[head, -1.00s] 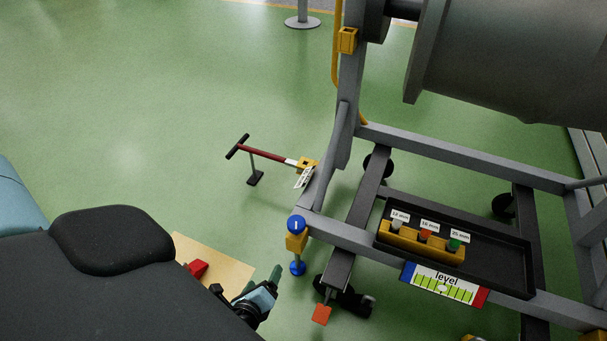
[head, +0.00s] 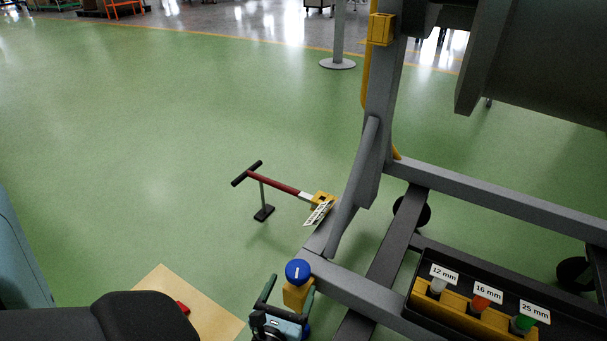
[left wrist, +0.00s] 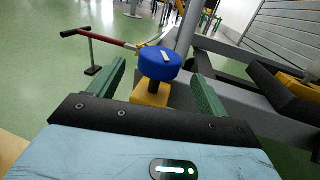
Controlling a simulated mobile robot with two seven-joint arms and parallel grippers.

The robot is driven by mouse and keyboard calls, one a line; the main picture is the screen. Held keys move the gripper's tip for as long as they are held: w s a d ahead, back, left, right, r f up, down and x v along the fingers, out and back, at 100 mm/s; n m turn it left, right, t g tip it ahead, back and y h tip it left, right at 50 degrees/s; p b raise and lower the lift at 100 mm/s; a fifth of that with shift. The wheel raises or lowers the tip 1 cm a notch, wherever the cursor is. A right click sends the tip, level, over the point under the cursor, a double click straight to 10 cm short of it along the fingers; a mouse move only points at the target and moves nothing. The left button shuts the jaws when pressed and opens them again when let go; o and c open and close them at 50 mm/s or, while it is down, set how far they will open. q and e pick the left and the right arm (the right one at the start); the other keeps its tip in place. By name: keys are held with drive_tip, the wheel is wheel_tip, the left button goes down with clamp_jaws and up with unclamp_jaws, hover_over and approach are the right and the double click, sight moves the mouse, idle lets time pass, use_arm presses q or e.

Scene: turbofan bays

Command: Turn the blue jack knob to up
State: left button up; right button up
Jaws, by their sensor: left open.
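The blue jack knob (head: 298,271) sits on a yellow jack block (head: 296,296) at the corner of the grey stand frame. A white mark shows on its top. In the left wrist view the blue knob (left wrist: 160,65) stands ahead, between the two green fingers and slightly beyond their tips. My left gripper (head: 288,285) is open around the near side of the yellow block, just below the knob in the head view. It also shows in the left wrist view (left wrist: 158,75), with nothing held. I cannot see my right gripper.
A red-handled tow bar (head: 270,182) juts left from the stand frame (head: 345,288). A black tray (head: 430,258) with labelled coloured pegs lies to the right. A tan board (head: 200,300) is on the floor at lower left. The green floor at left is clear.

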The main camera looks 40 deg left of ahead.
sight(301, 265)
use_arm(q)
drive_tip(key=shift+w+a, duration=0.2)
drive_tip(key=shift+w, duration=0.2)
drive_tip(key=b+x, duration=0.2)
drive_tip(key=x, duration=0.3)
drive_tip(key=shift+w+a, duration=0.15)
drive_tip(key=shift+w, duration=0.2)
drive_tip(key=shift+w+a, duration=0.3)
drive_tip(key=shift+w, duration=0.2)
drive_tip(key=c, duration=1)
drive_tip(key=shift+y, duration=0.3)
